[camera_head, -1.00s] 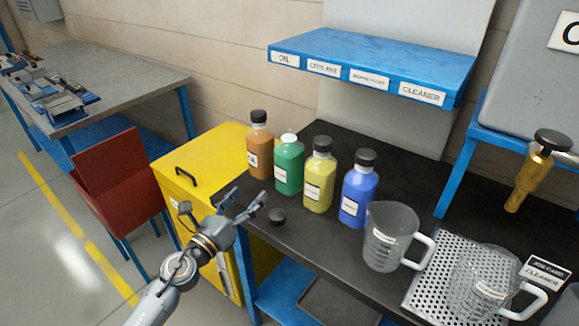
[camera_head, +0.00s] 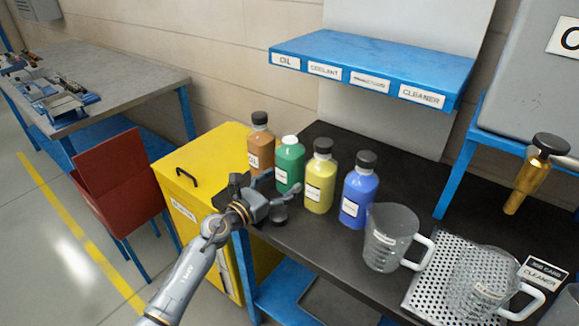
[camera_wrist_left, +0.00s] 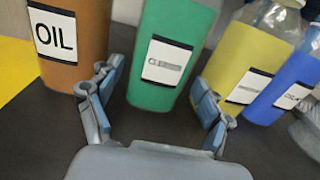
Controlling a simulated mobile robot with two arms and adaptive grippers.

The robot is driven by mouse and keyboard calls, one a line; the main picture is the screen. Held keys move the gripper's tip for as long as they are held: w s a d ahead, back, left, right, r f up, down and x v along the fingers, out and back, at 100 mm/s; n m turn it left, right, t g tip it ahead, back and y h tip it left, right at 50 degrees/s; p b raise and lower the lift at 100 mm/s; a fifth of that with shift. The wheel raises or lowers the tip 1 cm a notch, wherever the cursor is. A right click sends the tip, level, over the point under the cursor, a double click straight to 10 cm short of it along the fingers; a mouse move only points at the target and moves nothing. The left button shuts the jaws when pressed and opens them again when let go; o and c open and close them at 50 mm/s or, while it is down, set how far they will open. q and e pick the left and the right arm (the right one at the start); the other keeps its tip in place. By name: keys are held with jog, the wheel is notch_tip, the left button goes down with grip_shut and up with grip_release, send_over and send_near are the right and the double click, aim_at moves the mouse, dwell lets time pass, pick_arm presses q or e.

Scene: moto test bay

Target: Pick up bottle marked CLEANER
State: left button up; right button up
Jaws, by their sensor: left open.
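Four bottles stand in a row on the dark bench: a brown one marked OIL (camera_head: 260,150), a green one (camera_head: 289,168), a yellow one (camera_head: 319,183) and a blue one (camera_head: 357,195). The labels on the green, yellow and blue bottles are too blurred to read surely. The blue bottle also shows at the right of the left wrist view (camera_wrist_left: 284,90), partly cut off. My left gripper (camera_head: 281,183) is open and empty in front of the green bottle (camera_wrist_left: 165,60), which sits beyond and between its fingers. The blue bottle is well to the gripper's right. My right gripper is not in view.
A loose black cap (camera_head: 279,216) lies by the gripper. A clear measuring jug (camera_head: 390,240) stands right of the blue bottle, and another (camera_head: 480,280) on a perforated tray (camera_head: 425,290). A blue shelf (camera_head: 370,58) with a CLEANER label (camera_head: 422,96) overhangs the bench.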

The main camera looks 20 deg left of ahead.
aim_at(290, 134)
pick_arm(q)
jog(key=x, duration=0.4)
jog(key=shift+a, duration=0.1)
jog(key=c, duration=1.4)
jog(key=shift+r, duration=0.1)
jog(key=shift+c, duration=0.3)
jog(key=shift+r, duration=0.2)
jog(key=shift+r+p, duration=3.35)
jog(key=shift+r, duration=2.6)
jog(key=shift+r+p, duration=0.5)
jog(key=shift+r, duration=2.25)
jog(key=shift+r+p, duration=0.15)
jog(key=shift+p, duration=0.15)
